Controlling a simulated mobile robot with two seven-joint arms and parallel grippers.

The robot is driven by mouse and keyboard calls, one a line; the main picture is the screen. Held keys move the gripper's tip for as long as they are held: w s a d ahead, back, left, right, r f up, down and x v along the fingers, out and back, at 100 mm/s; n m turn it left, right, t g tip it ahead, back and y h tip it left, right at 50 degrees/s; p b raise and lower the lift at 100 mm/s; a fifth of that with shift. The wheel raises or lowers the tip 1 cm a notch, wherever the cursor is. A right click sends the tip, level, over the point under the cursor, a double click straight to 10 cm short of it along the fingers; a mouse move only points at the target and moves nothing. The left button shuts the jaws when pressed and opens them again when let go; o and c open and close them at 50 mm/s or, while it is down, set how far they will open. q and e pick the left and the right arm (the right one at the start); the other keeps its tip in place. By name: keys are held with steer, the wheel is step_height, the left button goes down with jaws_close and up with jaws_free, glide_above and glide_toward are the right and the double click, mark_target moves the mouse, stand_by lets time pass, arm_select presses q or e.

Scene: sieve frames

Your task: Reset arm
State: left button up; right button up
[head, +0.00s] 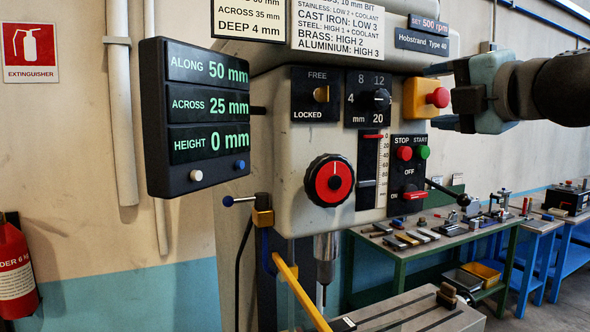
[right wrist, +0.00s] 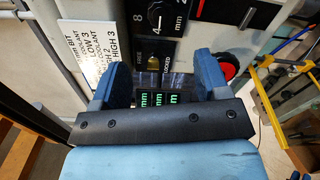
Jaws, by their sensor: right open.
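My right gripper (head: 436,97) comes in from the right in the head view, level with the upper right of the drill's front panel. Its two fingers are spread apart with nothing visible between them. In front of it, to the left in the picture, is a yellow box with a red button (head: 437,97); I cannot tell whether the fingers touch it. In the right wrist view both blue fingers (right wrist: 162,76) stand wide apart, with the panel and the green-digit display (right wrist: 160,99) behind the gap. My left gripper is in neither view.
The drill's panel carries a FREE/LOCKED switch (head: 321,94), a black knob (head: 381,98), a red-faced dial (head: 330,181) and STOP/START buttons (head: 404,153). The display (head: 200,118) reads 50, 25 and 0 mm. Benches with tools (head: 420,245) stand behind at right.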

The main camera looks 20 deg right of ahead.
steer(key=w+d+f+m+g+y+p, duration=0.15)
steer(key=w+d+f, duration=0.3)
steer(key=f, duration=0.55)
steer(key=w+d+f+m+g+b, duration=0.1)
steer(key=w+d+f+m, duration=0.3)
steer(key=f, duration=0.6)
steer(key=s+a+f+m+g+p, duration=0.1)
steer(key=s+a+f+m, duration=0.15)
steer(key=f, duration=1.45)
steer(key=s+a+f+m+g+p, duration=0.1)
steer(key=a+f+m, duration=0.15)
steer(key=f, duration=1.35)
steer(key=s+a+f+m+g, duration=0.2)
steer(key=s+a+f+m, duration=0.6)
steer(key=s+a+f, duration=1)
steer(key=a+f+p, duration=0.1)
steer(key=a+f, duration=0.2)
steer(key=f, duration=0.1)
steer(key=shift+s+a+f, duration=0.25)
steer(key=shift+s+f, duration=0.1)
steer(key=shift+s, duration=0.05)
steer(key=shift+m+g, duration=0.25)
